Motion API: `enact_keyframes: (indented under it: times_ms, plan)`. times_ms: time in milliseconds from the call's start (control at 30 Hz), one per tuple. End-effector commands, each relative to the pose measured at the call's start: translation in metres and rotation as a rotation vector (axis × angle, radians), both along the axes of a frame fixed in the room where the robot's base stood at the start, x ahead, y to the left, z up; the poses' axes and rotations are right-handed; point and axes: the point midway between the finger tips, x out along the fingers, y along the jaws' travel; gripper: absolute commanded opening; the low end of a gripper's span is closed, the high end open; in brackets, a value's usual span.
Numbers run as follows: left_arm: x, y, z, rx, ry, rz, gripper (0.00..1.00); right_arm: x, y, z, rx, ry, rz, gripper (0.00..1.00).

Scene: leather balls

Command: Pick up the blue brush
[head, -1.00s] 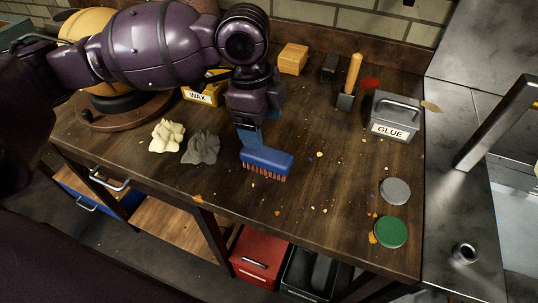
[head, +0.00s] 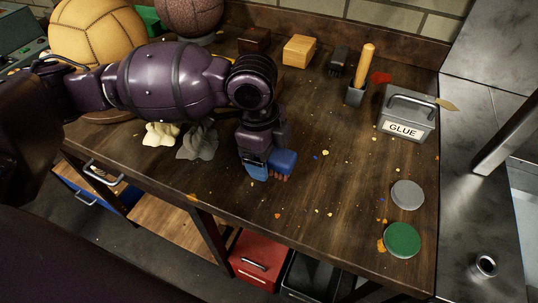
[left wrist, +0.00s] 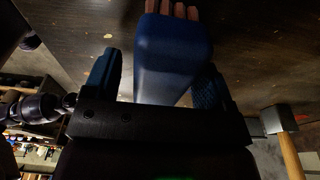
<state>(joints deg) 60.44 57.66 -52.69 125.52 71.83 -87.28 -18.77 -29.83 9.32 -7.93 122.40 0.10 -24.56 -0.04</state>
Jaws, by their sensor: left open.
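The blue brush (head: 284,161) lies on the dark wooden bench, bristles toward the front edge. In the head view my left gripper (head: 262,168) is down at the brush and hides its left part. In the left wrist view the brush's blue body (left wrist: 172,58) sits between the two blue fingers of my open left gripper (left wrist: 159,66), with its pale reddish bristles at the top edge. A gap shows beside the left finger; the right finger is close to the brush, and I cannot tell if it touches. My right gripper is not in view.
Pale and grey crumpled lumps (head: 198,143) lie left of the gripper. A grey glue box (head: 407,113), a wooden-handled tool (head: 362,75), a grey disc (head: 407,194) and a green disc (head: 402,240) stand to the right. Bench between is mostly clear, with small scraps.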

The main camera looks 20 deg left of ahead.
Motion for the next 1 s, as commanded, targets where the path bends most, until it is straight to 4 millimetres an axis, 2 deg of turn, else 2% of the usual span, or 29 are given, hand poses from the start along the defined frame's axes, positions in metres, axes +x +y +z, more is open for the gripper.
enact_keyframes:
  times_ms: [67, 100, 400, 467, 767, 867, 1000]
  plan:
    - [0.000, 0.000, 0.002, 0.000, -0.002, 0.000, 0.78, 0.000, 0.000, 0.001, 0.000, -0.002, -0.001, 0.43]
    - [0.000, 0.000, 0.002, 0.000, -0.002, 0.000, 0.75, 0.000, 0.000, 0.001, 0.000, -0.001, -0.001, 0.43]
    - [0.000, 0.000, 0.002, 0.000, -0.002, 0.000, 0.29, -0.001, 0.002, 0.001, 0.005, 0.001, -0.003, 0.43]
    - [0.000, 0.000, 0.002, 0.000, -0.002, 0.000, 0.22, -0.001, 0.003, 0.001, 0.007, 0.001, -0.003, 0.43]
    - [0.001, 0.000, 0.007, 0.000, -0.004, 0.001, 0.22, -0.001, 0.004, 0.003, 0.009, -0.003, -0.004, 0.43]
    - [0.001, 0.000, 0.018, 0.000, -0.007, 0.001, 0.22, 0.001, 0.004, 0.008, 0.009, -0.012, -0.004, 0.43]
    - [0.001, 0.000, 0.047, 0.000, -0.013, 0.000, 0.22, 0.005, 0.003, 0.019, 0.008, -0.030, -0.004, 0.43]
